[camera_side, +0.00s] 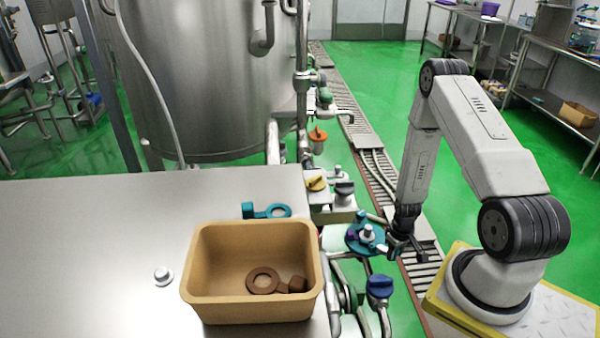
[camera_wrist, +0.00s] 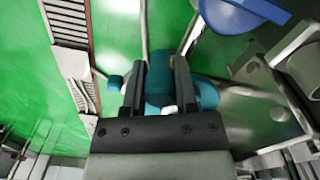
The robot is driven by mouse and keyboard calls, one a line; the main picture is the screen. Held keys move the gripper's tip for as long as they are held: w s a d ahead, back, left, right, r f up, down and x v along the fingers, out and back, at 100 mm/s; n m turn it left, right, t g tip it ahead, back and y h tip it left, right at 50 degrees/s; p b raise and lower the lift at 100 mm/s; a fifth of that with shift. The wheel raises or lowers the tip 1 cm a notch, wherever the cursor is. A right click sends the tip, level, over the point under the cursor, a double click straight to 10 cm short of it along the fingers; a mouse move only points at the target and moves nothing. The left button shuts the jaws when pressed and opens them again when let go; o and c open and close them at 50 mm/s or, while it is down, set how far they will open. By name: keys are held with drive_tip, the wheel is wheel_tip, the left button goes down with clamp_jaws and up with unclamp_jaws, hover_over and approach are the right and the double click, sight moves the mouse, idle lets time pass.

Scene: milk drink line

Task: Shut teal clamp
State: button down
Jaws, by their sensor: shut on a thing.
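The teal clamp (camera_side: 362,240) sits around a pipe fitting to the right of the table, with a pale metal piece at its middle. My gripper (camera_side: 398,246) is low at its right side. In the wrist view my gripper (camera_wrist: 159,68) has its two dark fingers on either side of an upright teal part of the clamp (camera_wrist: 158,88), shut on it. More of the clamp's teal body shows to the right of the fingers. My gripper hides part of the clamp, and I cannot tell how far its halves are closed.
A tan bin (camera_side: 213,285) holding brown ring parts stands on the steel table (camera_side: 80,250). Another teal ring piece (camera_side: 277,211) lies behind it. A blue valve handle (camera_side: 380,287), a yellow handle (camera_side: 317,184) and several pipes crowd the clamp. A large tank stands behind.

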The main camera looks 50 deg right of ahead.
sight(381, 235)
drive_tip(key=shift+d, duration=0.1)
drive_tip(key=shift+w+d+n, duration=0.2)
drive_tip(key=shift+d+n, duration=0.4)
drive_tip(key=shift+n, duration=0.45)
drive_tip(key=shift+w+d+n, duration=0.2)
drive_tip(key=shift+d+n, duration=0.4)
drive_tip(key=shift+n, duration=0.45)
drive_tip(key=w+d+n, duration=0.1)
drive_tip(key=n, duration=0.2)
drive_tip(key=w+d+n, duration=0.1)
drive_tip(key=n, duration=0.1)
drive_tip(key=w+d+n, duration=0.1)
drive_tip(key=w+n, duration=0.1)
drive_tip(key=n, duration=0.1)
drive_tip(key=shift+w+d+n, duration=0.1)
drive_tip(key=shift+d+n, duration=0.15)
drive_tip(key=shift+n, duration=0.05)
drive_tip(key=shift+w+d+n, duration=0.1)
drive_tip(key=shift+w+n, duration=0.5)
drive_tip(key=shift+n, duration=0.45)
drive_tip(key=shift+w+d+n, duration=0.1)
drive_tip(key=shift+w+n, duration=0.5)
drive_tip(key=shift+n, duration=0.45)
drive_tip(key=shift+c, duration=1.9)
unclamp_jaws()
drive_tip(key=shift+r, duration=0.15)
